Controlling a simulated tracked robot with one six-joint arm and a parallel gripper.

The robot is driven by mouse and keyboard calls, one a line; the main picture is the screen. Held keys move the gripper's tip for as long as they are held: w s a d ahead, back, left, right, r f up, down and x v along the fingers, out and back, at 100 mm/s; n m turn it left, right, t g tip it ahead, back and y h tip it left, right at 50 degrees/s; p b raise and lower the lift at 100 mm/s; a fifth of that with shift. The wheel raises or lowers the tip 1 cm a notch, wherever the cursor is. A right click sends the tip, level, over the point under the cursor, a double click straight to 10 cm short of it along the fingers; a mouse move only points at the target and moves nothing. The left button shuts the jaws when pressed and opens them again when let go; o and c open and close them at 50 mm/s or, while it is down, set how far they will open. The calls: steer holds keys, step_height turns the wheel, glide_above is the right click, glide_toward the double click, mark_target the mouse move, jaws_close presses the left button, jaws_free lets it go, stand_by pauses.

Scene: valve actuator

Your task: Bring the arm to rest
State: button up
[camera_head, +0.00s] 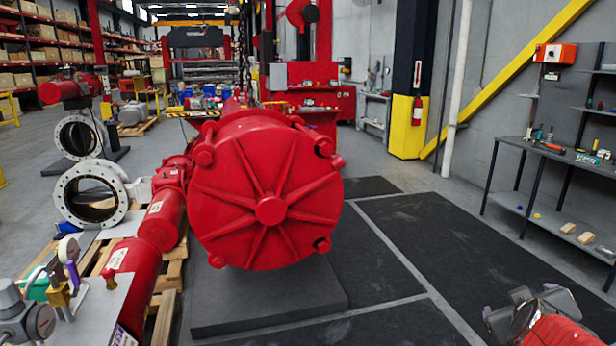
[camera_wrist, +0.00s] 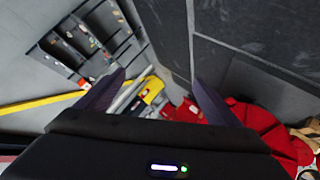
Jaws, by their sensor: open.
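My gripper (camera_wrist: 160,78) shows in the wrist view with its two dark fingers spread wide apart and nothing between them. Its black body fills the bottom of that view. In the wrist view the floor and the surroundings appear tilted behind the fingers. In the head view a red and metallic part, which looks like a piece of my arm, shows at the lower right corner. The large red valve actuator (camera_head: 265,195) with a ribbed round end stands in the middle of the head view, on a dark grey base (camera_head: 265,300).
A metal shelf (camera_head: 560,155) with tools stands at the right; it also shows in the wrist view (camera_wrist: 85,45). Flanged valves (camera_head: 90,193) and a wooden pallet (camera_head: 165,310) lie left. A yellow-footed pillar (camera_head: 408,125) stands behind. Dark floor mats (camera_head: 450,250) right of the actuator are clear.

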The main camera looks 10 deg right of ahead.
steer(key=a+f+y, duration=0.2)
steer(key=a+y, duration=0.3)
steer(key=a, duration=1.3)
steer(key=s+a+f+g+y, duration=0.1)
steer(key=s+a+g+y, duration=0.1)
steer(key=s+a, duration=0.9)
steer(key=shift+a+f+g+y, duration=0.3)
steer(key=shift+a+g, duration=0.5)
steer(key=shift+g, duration=0.1)
